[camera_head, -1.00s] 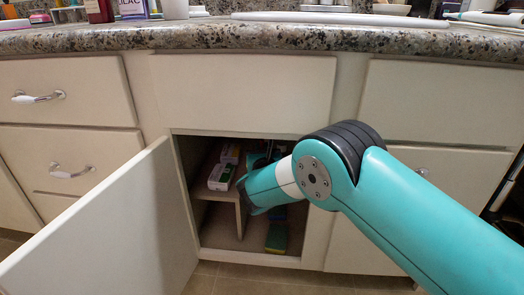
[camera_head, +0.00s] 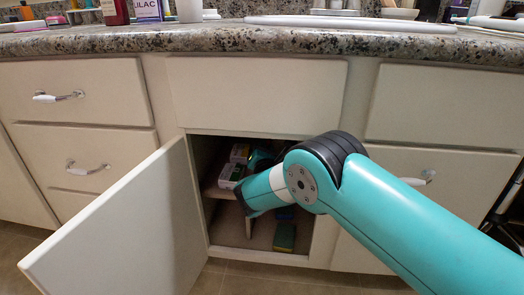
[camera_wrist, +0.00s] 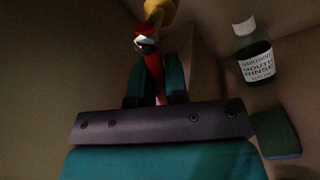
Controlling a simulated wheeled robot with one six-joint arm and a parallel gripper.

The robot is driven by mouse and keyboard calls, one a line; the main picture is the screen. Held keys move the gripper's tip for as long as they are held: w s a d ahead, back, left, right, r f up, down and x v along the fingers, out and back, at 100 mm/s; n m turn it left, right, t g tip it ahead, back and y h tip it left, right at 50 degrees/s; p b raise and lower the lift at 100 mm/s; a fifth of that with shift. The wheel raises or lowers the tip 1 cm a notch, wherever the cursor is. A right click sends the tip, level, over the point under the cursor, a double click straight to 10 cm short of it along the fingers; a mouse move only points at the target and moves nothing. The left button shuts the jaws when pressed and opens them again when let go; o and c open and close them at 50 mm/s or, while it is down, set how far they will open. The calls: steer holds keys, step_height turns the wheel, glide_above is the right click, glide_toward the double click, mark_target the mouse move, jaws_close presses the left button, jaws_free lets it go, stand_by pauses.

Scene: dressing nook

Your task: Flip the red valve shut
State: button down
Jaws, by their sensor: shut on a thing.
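The red valve handle (camera_wrist: 153,72) shows in the wrist view, with a shiny metal nut at its far end and a yellow fitting (camera_wrist: 160,10) beyond it. My gripper (camera_wrist: 156,82) is shut on the red handle, with one teal finger on each side of it. In the head view my arm reaches into the open cabinet, and the valve and fingertips are hidden there.
The cabinet door (camera_head: 130,235) stands open at the left. Small boxes (camera_head: 232,172) sit on an inner shelf. A green sponge (camera_head: 285,237) lies on the cabinet floor. A mouth rinse bottle (camera_wrist: 253,55) stands right of my gripper. The counter (camera_head: 250,44) overhangs.

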steer(key=m, duration=0.2)
steer(key=a+m, duration=0.1)
steer(key=m, duration=0.1)
steer(key=r+m+h+b, duration=0.1)
steer(key=m, duration=0.1)
steer(key=shift+a+r+t, duration=0.1)
steer(key=shift+a+t, duration=0.25)
steer(key=shift+t, duration=0.05)
steer(key=m, duration=0.3)
steer(key=r+m+h+b, duration=0.1)
steer(key=shift+w+a+r+m, duration=0.1)
steer(key=shift+a+m, duration=0.15)
steer(key=shift+m, duration=0.05)
steer(key=shift+a+r+m+h, duration=0.1)
steer(key=shift+r+m+h, duration=0.25)
steer(key=shift+m, duration=0.6)
steer(key=shift+r+m+h, duration=0.25)
steer(key=shift+r+m, duration=0.05)
steer(key=shift+m, duration=0.65)
steer(key=c, duration=1.2)
jaws_free()
steer(key=shift+o, duration=0.2)
